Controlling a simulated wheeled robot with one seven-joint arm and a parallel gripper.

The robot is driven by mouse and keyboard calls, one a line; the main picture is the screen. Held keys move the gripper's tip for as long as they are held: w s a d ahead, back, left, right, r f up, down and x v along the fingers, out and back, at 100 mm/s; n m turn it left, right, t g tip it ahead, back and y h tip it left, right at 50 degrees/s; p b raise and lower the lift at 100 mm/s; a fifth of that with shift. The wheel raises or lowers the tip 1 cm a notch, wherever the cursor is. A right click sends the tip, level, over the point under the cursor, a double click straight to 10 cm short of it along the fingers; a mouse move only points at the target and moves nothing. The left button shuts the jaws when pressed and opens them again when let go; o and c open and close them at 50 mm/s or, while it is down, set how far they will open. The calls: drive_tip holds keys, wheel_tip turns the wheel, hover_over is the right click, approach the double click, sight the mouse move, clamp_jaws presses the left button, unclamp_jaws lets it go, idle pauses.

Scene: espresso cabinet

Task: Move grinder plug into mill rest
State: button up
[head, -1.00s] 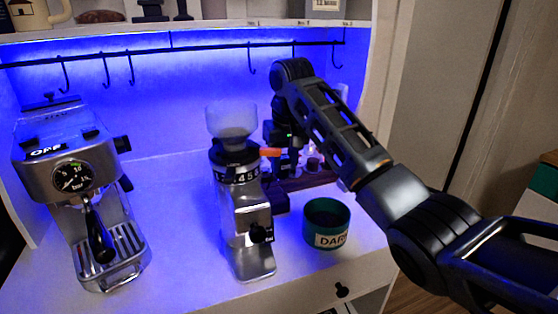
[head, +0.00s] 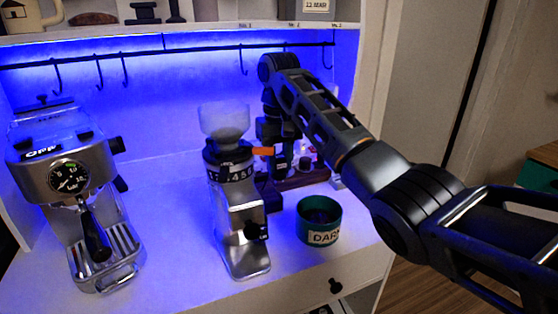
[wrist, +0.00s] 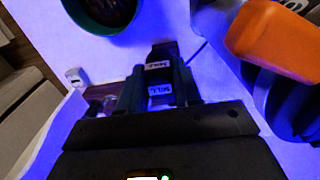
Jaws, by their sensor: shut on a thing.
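My gripper (wrist: 160,88) is shut on the grinder plug (wrist: 160,98), a small dark piece with a white MILL label between the fingers. Just beyond the fingertips is a dark block with another MILL label, seemingly the mill rest (wrist: 163,52). The plug and the rest line up closely in the wrist view; I cannot tell whether they touch. In the head view, my gripper (head: 281,160) points down behind and to the right of the grinder (head: 238,215). The plug cannot be made out there. A dark block (head: 268,192) stands low beside the grinder.
The grinder's orange lever (head: 263,151) is close to my gripper and looms at upper right in the wrist view (wrist: 275,40). A green can (head: 319,212) stands in front. A wooden rack (head: 305,180) with small items is behind. The espresso machine (head: 75,190) is at left.

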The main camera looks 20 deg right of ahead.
sight(280, 156)
clamp_jaws()
drive_tip(key=shift+r, duration=0.1)
drive_tip(key=shift+w+r, duration=0.1)
drive_tip(key=shift+r, duration=0.75)
drive_tip(key=shift+r, duration=1.55)
